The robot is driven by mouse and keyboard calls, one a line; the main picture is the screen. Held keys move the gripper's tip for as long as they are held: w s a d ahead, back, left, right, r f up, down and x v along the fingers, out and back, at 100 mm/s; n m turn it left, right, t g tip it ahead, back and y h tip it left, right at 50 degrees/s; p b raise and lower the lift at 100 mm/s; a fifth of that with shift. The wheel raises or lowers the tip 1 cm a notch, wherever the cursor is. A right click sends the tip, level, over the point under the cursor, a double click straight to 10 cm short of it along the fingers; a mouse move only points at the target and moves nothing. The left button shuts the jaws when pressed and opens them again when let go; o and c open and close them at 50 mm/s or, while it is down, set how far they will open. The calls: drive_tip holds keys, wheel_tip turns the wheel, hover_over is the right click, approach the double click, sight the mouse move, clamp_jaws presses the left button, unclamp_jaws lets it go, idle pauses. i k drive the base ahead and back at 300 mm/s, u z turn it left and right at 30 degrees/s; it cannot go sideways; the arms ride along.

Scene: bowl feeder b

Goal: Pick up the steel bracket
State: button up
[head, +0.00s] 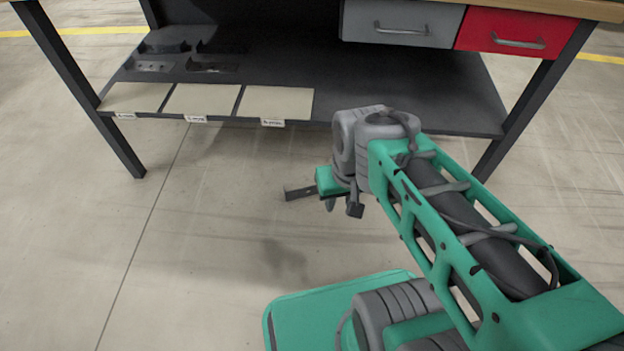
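My gripper (343,207) hangs over the open floor in front of the bench, with its green body at the end of my arm. Two short dark fingertips point down and look apart. A thin dark bar (300,192) sticks out to the left beside the green body; I cannot tell whether it is a held bracket or part of the gripper. On the lower shelf, a flat dark metal piece with holes (150,66) and a similar bracket-like piece (212,67) lie behind the pale mats. Which is the steel bracket is unclear.
The dark lower shelf (400,95) has three pale labelled mats, the right one (276,103) bare. Dark low items (165,42) sit at its back left. Grey (400,20) and red (515,32) drawers hang above its right half. Bench legs (85,90) stand at both sides.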

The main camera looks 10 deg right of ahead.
sight(290, 196)
drive_tip(key=i, duration=1)
drive_tip(key=u, duration=2.1)
